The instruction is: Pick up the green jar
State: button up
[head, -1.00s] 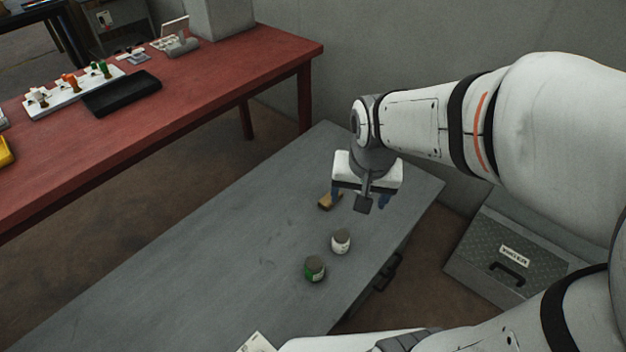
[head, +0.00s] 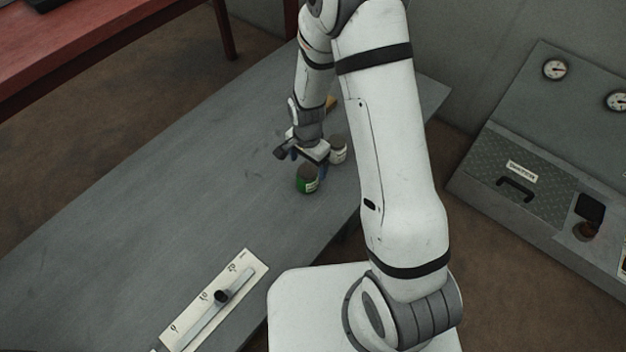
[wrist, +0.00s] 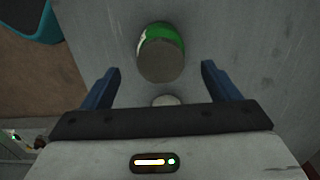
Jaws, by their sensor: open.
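The green jar (head: 307,180) stands upright on the grey table, with a dark lid and a pale label. In the wrist view the green jar (wrist: 161,52) is seen from above, ahead of my fingertips and centred between their lines. My gripper (head: 309,160) is open and empty, just behind the jar in the head view. In the wrist view my gripper (wrist: 158,72) shows two blue fingers spread wide, one to each side, apart from the jar.
A white jar (head: 338,150) stands close behind, to the right of my gripper; a pale round top (wrist: 165,100) shows partly under the gripper body. A white slider panel (head: 215,300) lies at the table's near end. The table's left part is clear.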

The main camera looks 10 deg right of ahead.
aim_at(307, 170)
notch_tip(307, 170, down, 6)
jog(key=shift+a+r+b, duration=0.1)
jog(key=shift+a+b, duration=0.05)
jog(key=shift+b, duration=0.6)
jog(key=c, duration=1.2)
jog(key=shift+r, duration=0.1)
